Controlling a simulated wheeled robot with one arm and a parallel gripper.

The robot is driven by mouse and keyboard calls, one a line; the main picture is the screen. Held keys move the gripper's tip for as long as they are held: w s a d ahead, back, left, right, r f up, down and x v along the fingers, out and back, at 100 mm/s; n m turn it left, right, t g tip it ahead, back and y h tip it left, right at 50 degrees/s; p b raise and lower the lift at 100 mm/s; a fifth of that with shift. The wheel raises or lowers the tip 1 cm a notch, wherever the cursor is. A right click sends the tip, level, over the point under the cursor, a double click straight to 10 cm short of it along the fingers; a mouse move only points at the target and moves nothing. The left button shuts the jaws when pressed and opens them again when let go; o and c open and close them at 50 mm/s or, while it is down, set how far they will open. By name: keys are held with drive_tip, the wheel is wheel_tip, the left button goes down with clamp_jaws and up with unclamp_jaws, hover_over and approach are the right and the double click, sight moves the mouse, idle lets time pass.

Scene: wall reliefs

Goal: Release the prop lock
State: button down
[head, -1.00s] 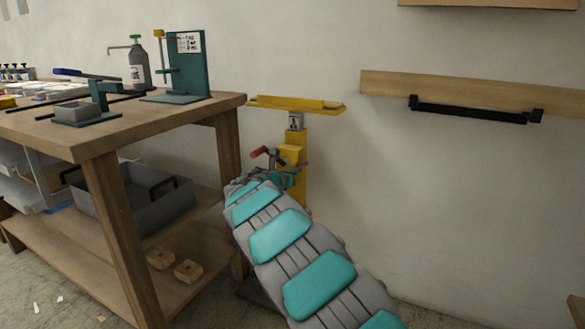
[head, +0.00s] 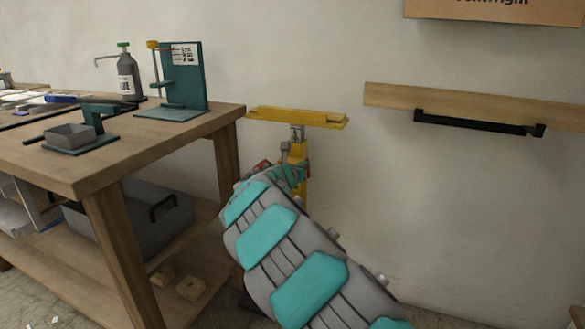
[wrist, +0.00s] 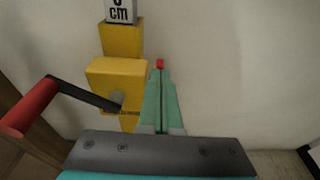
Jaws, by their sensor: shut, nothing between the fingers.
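The prop is a yellow post with a wide yellow T-shaped top (head: 297,117), standing by the wall just right of the workbench. In the wrist view its yellow lock collar (wrist: 112,82) shows close up. A black lever with a red grip (wrist: 32,107) sticks out from the collar's pivot to the left. My gripper (wrist: 160,66) is shut and empty, with its green fingers together to the right of the collar, on the side away from the red grip. In the head view my arm hides the lower post and most of the lock.
The wooden workbench (head: 160,150) stands at left with a tray, a bottle (head: 127,75) and a teal stand (head: 185,80) on top. A black bar (head: 475,122) hangs on a wooden wall rail at right. The wall between prop and rail is bare.

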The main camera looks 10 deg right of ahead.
drive_tip(key=s+a+r, duration=0.4)
drive_tip(key=s+r, duration=0.2)
drive_tip(key=r, duration=0.2)
drive_tip(key=shift+s+a+r+p, duration=0.2)
drive_tip(key=shift+a+p, duration=0.1)
drive_tip(key=shift+p, duration=0.15)
idle(0.4)
